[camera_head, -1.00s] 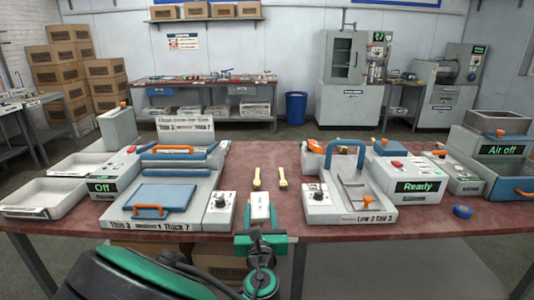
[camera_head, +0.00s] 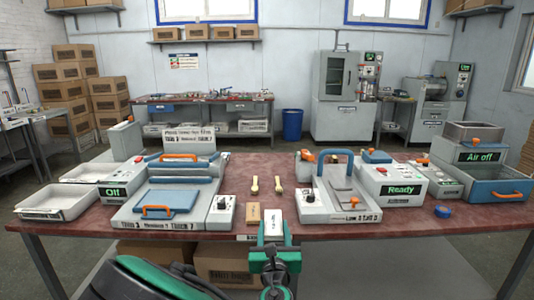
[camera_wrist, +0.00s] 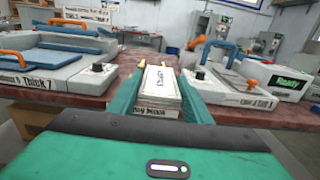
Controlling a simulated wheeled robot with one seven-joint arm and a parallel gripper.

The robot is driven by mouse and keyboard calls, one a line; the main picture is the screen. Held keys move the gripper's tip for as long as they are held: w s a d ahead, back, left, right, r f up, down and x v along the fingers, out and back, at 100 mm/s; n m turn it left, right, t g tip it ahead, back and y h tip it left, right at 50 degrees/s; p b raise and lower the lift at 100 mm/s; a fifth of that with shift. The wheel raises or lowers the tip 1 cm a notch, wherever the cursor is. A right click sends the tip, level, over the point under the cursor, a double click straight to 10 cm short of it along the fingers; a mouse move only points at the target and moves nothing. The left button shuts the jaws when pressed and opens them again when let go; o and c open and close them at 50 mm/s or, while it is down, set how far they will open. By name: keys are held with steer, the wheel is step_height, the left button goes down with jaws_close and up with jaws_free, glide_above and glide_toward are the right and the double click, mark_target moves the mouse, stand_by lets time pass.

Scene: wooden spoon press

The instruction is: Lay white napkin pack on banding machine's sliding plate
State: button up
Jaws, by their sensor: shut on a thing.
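The white napkin pack (camera_head: 272,217) is a small upright white block with dark print, at the table's front edge in the head view. My gripper (camera_head: 272,232) is shut on it from the front. In the wrist view the pack (camera_wrist: 161,80) stands between the two green fingers of my gripper (camera_wrist: 160,98). The right-hand machine (camera_head: 325,206) has a blue arch, a grey sloped plate (camera_head: 342,190) with an orange knob, and a "Ready" display. It lies right of the pack, apart from it. No label names it as the banding machine.
A tan block (camera_head: 254,215) stands just left of the pack. Two wooden spoon-like pieces (camera_head: 278,184) lie behind it. A press with a blue plate (camera_head: 163,202) is on the left. A blue roll (camera_head: 443,212) lies at right. The table between the machines is mostly free.

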steer(key=w+d+m+h, duration=0.1)
steer(key=w+d+h, duration=0.1)
steer(key=d, duration=1.1)
steer(key=w+d+m+h, duration=0.2)
steer(key=w+d+h, duration=0.1)
steer(key=d, duration=1.1)
steer(key=shift+w+d+f+g, duration=0.2)
steer(key=shift+w+d+g, duration=0.05)
steer(key=shift+g, duration=0.15)
